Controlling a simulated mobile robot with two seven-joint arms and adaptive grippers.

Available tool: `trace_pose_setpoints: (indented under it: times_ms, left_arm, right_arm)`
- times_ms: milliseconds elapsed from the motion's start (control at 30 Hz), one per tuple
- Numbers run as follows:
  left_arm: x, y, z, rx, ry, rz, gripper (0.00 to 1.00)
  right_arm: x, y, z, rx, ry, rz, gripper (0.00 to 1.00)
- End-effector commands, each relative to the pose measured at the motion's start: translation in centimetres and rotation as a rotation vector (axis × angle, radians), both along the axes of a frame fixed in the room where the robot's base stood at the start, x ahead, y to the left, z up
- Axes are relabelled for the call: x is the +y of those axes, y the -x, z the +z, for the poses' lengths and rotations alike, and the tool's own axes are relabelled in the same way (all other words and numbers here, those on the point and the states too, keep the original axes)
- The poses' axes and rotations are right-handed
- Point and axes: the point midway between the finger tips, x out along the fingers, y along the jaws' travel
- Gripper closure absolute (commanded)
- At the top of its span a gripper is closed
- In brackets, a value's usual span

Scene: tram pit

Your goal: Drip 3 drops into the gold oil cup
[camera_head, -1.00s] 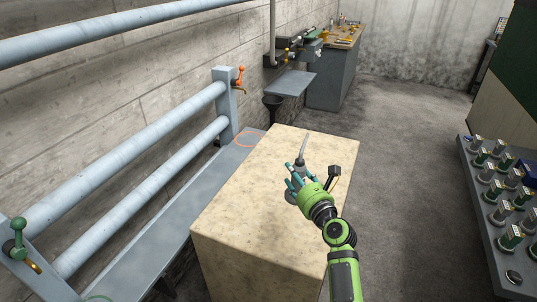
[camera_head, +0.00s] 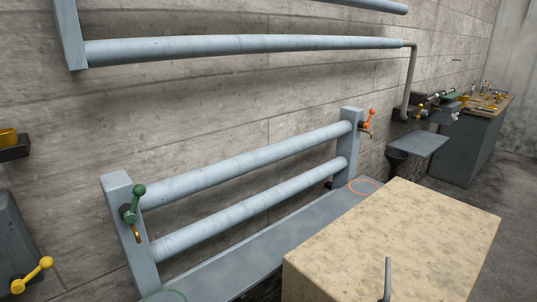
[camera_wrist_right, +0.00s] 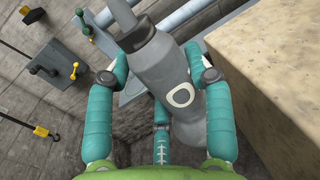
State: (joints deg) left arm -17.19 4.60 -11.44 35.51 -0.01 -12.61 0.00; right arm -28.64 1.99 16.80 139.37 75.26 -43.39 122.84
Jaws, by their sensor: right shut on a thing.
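A gold cup (camera_head: 8,137) sits on a dark bracket at the far left edge of the head view, on the concrete wall. It also appears as a small gold cup at the top left of the right wrist view (camera_wrist_right: 28,13). My right gripper (camera_wrist_right: 160,72) is shut around a grey oil can (camera_wrist_right: 178,72) with a white ring mark on its body. The can's thin spout (camera_head: 388,278) shows at the bottom of the head view, in front of the stone block; the right hand is below that picture. My left gripper is in neither view.
A pale stone block (camera_head: 400,235) stands at lower right. Blue-grey pipes (camera_head: 245,170) run along the wall above a grey ledge (camera_head: 290,228). Green (camera_head: 135,203), orange (camera_head: 368,117) and yellow (camera_head: 33,275) handles stick out. A workbench (camera_head: 470,145) stands far right.

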Motion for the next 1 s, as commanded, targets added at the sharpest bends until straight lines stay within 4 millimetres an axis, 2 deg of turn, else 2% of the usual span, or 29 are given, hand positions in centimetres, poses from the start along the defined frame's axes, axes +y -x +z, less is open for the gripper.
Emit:
trace_pose_setpoints:
  times_ms: [433, 567, 667, 900, 1000]
  left_arm:
    - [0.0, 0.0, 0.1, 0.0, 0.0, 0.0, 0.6]
    - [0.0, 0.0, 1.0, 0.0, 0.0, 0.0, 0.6]
    - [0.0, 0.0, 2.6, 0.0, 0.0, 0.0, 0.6]
    - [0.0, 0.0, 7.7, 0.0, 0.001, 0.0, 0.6]
    - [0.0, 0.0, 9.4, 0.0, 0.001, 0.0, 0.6]
  right_arm:
    - [0.1, 0.1, 0.2, -0.003, -0.001, 0.003, 0.88]
    - [-1.0, -1.1, 0.8, -0.004, -0.003, -0.034, 0.88]
    - [-3.3, -3.5, 1.7, -0.007, -0.005, -0.11, 0.88]
    - [-11.3, -11.5, 4.6, -0.006, -0.01, -0.37, 0.88]
    - [-13.8, -14.2, 5.4, -0.004, -0.01, -0.457, 0.88]
